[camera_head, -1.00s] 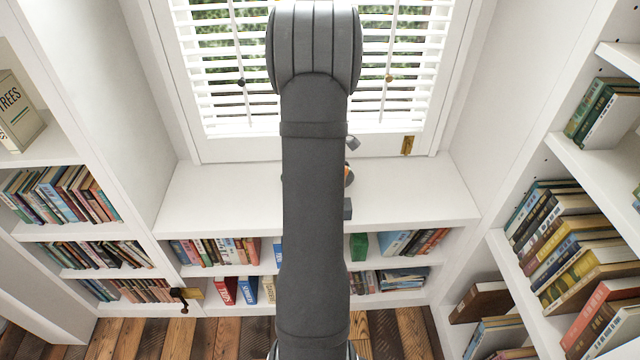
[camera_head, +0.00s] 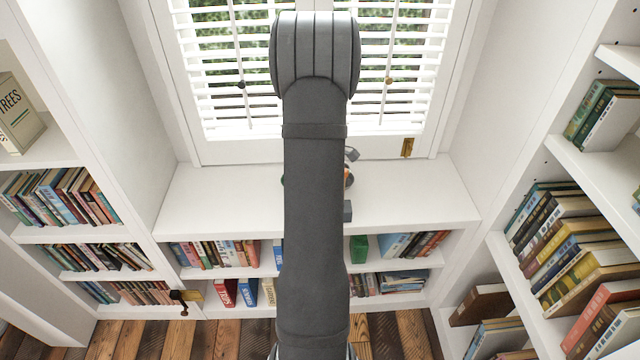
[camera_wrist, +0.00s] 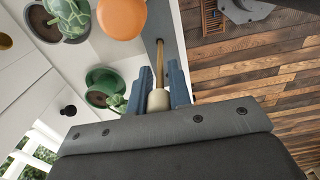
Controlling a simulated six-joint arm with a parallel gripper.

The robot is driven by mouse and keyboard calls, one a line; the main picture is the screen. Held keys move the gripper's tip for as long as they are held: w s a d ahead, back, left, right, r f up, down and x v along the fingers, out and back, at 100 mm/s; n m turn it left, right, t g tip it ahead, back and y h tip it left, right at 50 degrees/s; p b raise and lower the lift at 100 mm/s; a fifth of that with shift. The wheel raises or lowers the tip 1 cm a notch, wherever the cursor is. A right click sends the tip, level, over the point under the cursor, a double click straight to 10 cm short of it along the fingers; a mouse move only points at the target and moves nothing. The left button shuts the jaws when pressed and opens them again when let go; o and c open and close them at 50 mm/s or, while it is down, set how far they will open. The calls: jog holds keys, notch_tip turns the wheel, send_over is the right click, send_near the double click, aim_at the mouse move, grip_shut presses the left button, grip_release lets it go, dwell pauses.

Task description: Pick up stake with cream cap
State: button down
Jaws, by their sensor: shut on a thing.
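In the wrist view, the stake shows as a thin brown rod (camera_wrist: 160,62) with a cream cap (camera_wrist: 158,100) at its near end. My gripper (camera_wrist: 158,82) has its two blue-grey fingers on either side of the stake and is shut on it at the cream cap. The far end of the rod points up the picture, past the edge of the white surface. In the head view my arm covers the stake and most of the gripper.
In the wrist view, a terracotta dish (camera_wrist: 122,17), a dark pot with a cactus (camera_wrist: 70,16) and a green pot (camera_wrist: 103,82) with a plant beside it are left of my gripper. Bookshelves (camera_head: 570,245) flank the white ledge (camera_head: 410,195) under the window. Wood floor (camera_wrist: 260,60) lies right.

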jog(key=shift+r, duration=0.5)
jog(key=r, duration=0.3)
jog(key=shift+s+d+r, duration=0.2)
jog(key=shift+d+r, duration=0.15)
jog(key=s+d+r, duration=0.6)
jog(key=d+r, duration=0.3)
jog(key=r, duration=0.3)
jog(key=shift+s+r, duration=0.15)
jog(key=shift+a, duration=0.15)
